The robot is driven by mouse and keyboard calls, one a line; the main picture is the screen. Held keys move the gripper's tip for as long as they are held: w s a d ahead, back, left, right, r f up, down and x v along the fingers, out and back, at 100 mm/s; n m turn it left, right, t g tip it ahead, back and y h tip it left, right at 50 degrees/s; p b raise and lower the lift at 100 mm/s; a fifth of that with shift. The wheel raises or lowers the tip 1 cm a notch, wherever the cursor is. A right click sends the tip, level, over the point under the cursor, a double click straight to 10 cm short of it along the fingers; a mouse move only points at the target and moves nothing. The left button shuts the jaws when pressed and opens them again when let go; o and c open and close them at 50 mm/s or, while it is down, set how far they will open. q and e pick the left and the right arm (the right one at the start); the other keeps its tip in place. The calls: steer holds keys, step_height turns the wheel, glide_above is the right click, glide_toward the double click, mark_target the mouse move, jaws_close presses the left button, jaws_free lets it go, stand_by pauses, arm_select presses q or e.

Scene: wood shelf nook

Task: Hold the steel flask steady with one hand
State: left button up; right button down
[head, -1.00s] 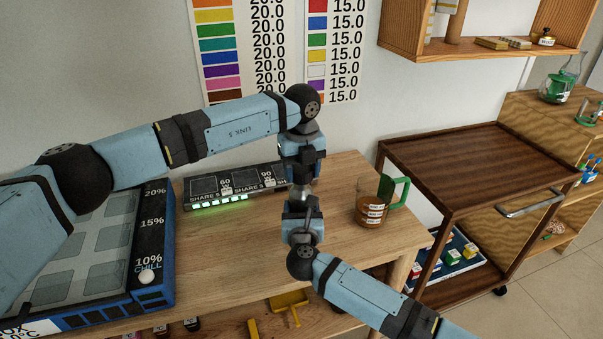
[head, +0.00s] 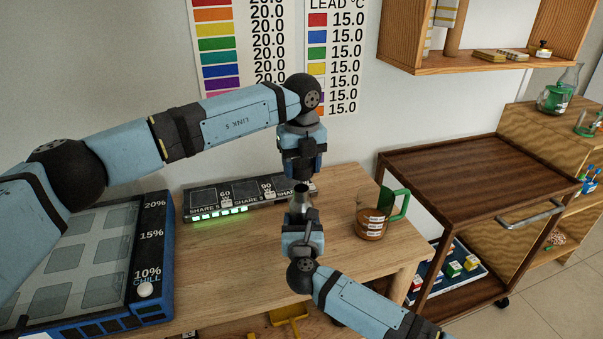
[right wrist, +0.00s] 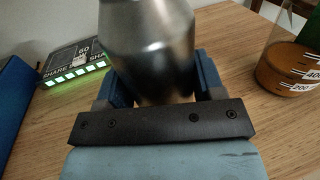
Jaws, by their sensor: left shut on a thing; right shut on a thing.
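The steel flask (head: 301,198) stands upright between my two grippers in the head view. In the right wrist view the flask's shiny grey body (right wrist: 150,45) fills the middle, with its top out of frame. My right gripper (head: 302,217) is shut on the flask from the front, and its blue fingers (right wrist: 163,88) lie on both sides of the body. My left gripper (head: 300,176) points down directly above the flask's top. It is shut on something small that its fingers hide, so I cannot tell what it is.
The wood table (head: 250,260) bears a black display bar (head: 235,200) with green lights behind the flask. A green-handled jug (head: 372,224) of brown liquid stands to the right. A blue-framed chill box (head: 90,260) is at left. A dark wood cart (head: 460,180) stands further right.

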steer(key=shift+c, duration=0.8)
jaws_free()
